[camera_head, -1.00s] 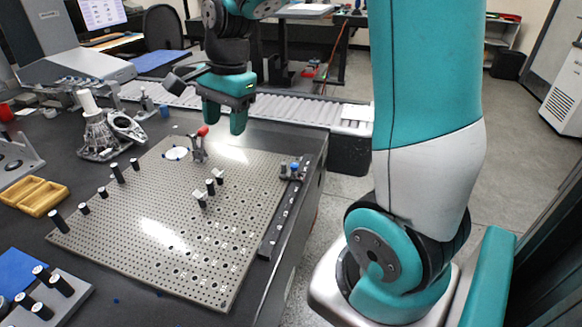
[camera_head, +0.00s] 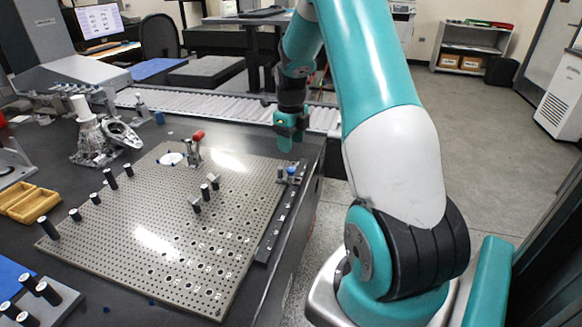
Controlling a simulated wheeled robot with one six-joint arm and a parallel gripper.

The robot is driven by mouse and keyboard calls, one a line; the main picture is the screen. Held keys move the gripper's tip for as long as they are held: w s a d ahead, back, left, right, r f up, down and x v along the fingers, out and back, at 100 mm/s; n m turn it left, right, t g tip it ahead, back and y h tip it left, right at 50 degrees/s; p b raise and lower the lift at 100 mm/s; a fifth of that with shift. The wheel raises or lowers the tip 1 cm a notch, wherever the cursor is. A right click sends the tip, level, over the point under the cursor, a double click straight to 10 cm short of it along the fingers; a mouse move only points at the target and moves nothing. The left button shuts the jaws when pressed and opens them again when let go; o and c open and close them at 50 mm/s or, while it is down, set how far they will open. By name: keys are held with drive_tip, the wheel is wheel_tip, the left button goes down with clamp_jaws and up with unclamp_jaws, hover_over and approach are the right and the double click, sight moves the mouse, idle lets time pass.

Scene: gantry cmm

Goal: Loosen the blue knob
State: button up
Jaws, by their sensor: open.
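The blue knob (camera_head: 291,171) sits on a small dark fixture at the far right corner of the perforated plate, on the dark rail along the plate's right edge. My gripper (camera_head: 285,145) is teal and points down, above and a little behind the knob. The fingers are seen nearly edge-on. The gripper is open and apart from the knob, and nothing shows between the fingers.
The perforated plate (camera_head: 165,235) carries a red-tipped clamp (camera_head: 197,136) and several black posts. A yellow tray (camera_head: 30,205) and a metal casting (camera_head: 90,140) stand to the left. A ribbed conveyor (camera_head: 200,108) runs behind. The table's right edge is close to the knob.

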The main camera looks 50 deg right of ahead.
sight(291, 169)
wheel_tip(291, 169, down, 9)
drive_tip(key=shift+r, duration=0.1)
idle(0.3)
drive_tip(key=c, duration=0.9)
